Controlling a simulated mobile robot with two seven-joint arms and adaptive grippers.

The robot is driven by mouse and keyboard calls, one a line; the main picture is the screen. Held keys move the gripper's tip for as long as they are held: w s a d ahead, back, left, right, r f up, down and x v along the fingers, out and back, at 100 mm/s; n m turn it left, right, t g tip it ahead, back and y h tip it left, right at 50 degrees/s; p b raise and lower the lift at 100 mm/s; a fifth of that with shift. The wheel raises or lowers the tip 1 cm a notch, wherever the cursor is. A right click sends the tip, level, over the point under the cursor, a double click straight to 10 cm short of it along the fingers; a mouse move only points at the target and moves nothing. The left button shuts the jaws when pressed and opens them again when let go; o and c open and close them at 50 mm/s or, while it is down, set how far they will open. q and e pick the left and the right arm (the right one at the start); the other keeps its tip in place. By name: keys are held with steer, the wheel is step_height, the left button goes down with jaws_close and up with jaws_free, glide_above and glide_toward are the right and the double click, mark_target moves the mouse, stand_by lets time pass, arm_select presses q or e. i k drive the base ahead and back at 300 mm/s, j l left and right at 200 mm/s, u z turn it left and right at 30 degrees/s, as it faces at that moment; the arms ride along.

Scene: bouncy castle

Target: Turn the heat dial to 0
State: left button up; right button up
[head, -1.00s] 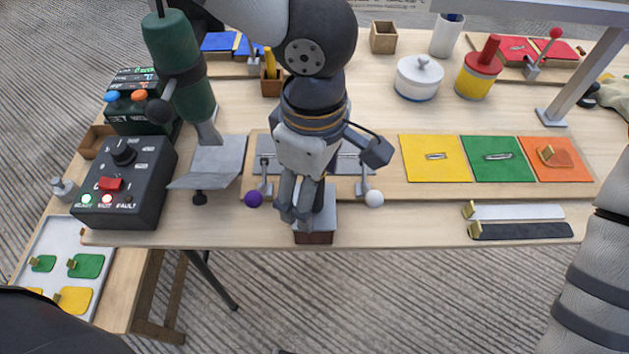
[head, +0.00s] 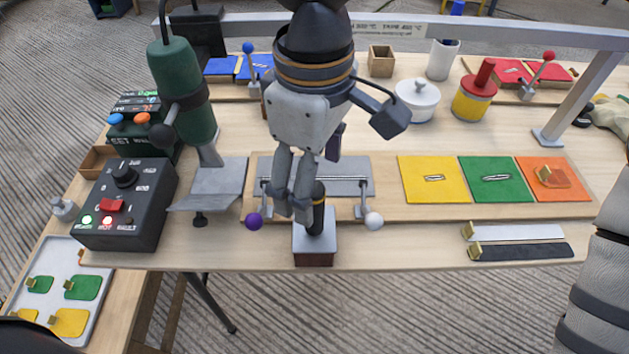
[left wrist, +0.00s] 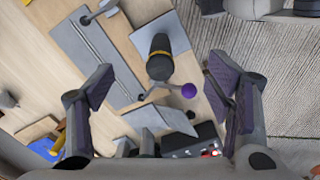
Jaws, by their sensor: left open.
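The likely heat dial is a black round knob (head: 125,177) on top of a dark control box (head: 124,207) at the table's left end. Small white labels ring it; I cannot read its setting. In the head view my left gripper (head: 307,185) points down over the table's front middle, well right of the box. It is open and empty, near a black upright handle with a yellow band (head: 318,212). In the left wrist view this handle (left wrist: 160,62) shows beyond the spread fingers (left wrist: 155,95). The control box (left wrist: 192,138) shows partly there; its dial is not clear. My right gripper is out of view.
A red switch (head: 112,205) and lit lamps sit in front of the knob. A green press (head: 185,105) with a grey plate (head: 215,184) stands between gripper and control box. Purple (head: 254,221) and white (head: 374,221) balls end two levers nearby.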

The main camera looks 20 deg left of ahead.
mark_target(124, 176)
steer(key=k+u, duration=0.1)
steer(key=k, duration=0.4)
steer(key=u, duration=1.4)
